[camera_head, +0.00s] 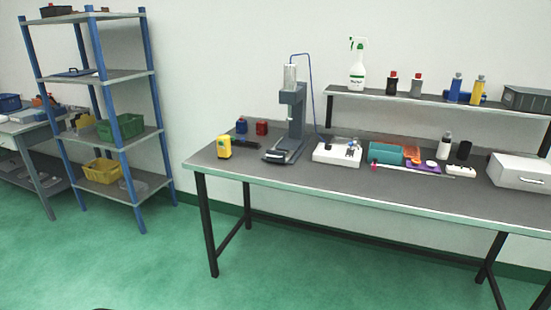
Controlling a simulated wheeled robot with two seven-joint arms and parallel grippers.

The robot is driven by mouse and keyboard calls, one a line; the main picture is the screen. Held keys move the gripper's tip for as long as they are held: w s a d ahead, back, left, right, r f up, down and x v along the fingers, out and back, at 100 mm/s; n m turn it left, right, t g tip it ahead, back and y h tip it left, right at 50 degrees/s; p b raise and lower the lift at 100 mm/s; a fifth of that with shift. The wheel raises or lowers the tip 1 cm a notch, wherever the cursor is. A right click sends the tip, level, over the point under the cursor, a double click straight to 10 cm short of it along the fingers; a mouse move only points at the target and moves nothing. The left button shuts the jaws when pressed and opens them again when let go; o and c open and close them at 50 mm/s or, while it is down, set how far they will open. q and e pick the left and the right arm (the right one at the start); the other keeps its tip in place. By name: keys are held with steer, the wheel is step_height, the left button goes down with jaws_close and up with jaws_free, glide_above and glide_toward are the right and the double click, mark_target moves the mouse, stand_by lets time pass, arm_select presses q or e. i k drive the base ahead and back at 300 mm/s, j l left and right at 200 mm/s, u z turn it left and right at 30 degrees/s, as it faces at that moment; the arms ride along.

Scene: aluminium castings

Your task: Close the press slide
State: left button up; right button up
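A small grey bench press (289,124) stands upright on the workbench, left of its middle. It has a clear cylinder (290,77) on top and a blue hose (315,85) that arcs down to its right. A dark slide-like part (274,155) sits low at the front of its base. I cannot tell at this size how far the slide is out. Neither of my grippers is in view.
The workbench (240,172) has a clear strip along its front edge. A yellow device (224,146) stands left of the press, and a white box with fittings (338,153) right of it. A blue-post shelf rack (103,76) stands at left. Green floor (150,255) is open in front.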

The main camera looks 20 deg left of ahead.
mark_target(279, 152)
steer(key=i+j, duration=0.4)
steer(key=i, duration=0.2)
steer(key=i+j, duration=0.85)
steer(key=i, duration=0.3)
steer(key=k+j+u, duration=0.05)
